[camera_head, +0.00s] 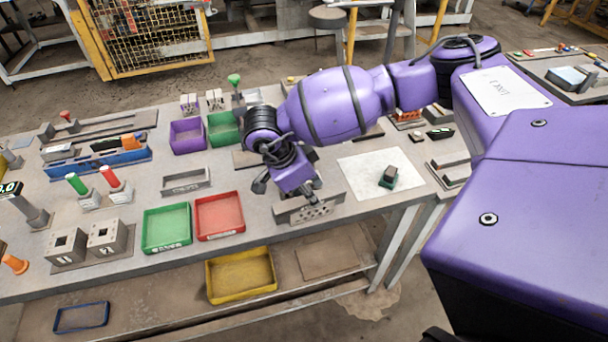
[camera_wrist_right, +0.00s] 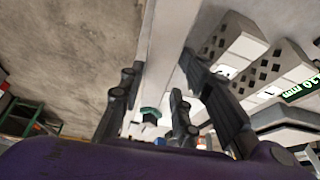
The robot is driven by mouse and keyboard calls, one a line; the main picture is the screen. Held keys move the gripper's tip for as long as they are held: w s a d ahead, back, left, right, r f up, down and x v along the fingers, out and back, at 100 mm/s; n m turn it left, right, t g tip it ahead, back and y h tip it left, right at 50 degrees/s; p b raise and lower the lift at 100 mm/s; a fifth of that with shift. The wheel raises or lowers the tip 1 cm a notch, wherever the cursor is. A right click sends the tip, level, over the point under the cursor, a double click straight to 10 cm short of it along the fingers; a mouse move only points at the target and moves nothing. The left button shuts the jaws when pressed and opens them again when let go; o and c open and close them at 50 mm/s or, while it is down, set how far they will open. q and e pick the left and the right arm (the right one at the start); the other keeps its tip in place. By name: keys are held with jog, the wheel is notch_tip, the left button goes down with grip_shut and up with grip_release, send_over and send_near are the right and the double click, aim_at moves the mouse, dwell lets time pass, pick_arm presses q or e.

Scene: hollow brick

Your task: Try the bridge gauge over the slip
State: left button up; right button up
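My right gripper (camera_head: 308,196), at the end of the purple arm, is low over the front of the bench, close to a grey holed piece (camera_head: 318,209). I cannot tell whether they touch. In the right wrist view its dark fingers (camera_wrist_right: 160,100) stand apart, with nothing clearly held. A small dark block with a green lower part (camera_head: 388,177), possibly the slip, sits on a white sheet (camera_head: 352,178) to its right. A grey open frame (camera_head: 186,181) lies to the left. I cannot tell which piece is the bridge gauge. My left gripper is out of view.
Green (camera_head: 167,228) and red (camera_head: 220,215) trays stand at the bench front. Purple (camera_head: 187,136) and dark green (camera_head: 222,130) trays stand farther back. Two square-holed blocks (camera_head: 106,237) stand front left. A yellow tray (camera_head: 241,275) is on the lower shelf. The white sheet has free room.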

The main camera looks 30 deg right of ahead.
jog(key=shift+o, duration=1)
jog(key=shift+s+f, duration=0.1)
jog(key=shift+f, duration=0.05)
jog(key=v, duration=1.2)
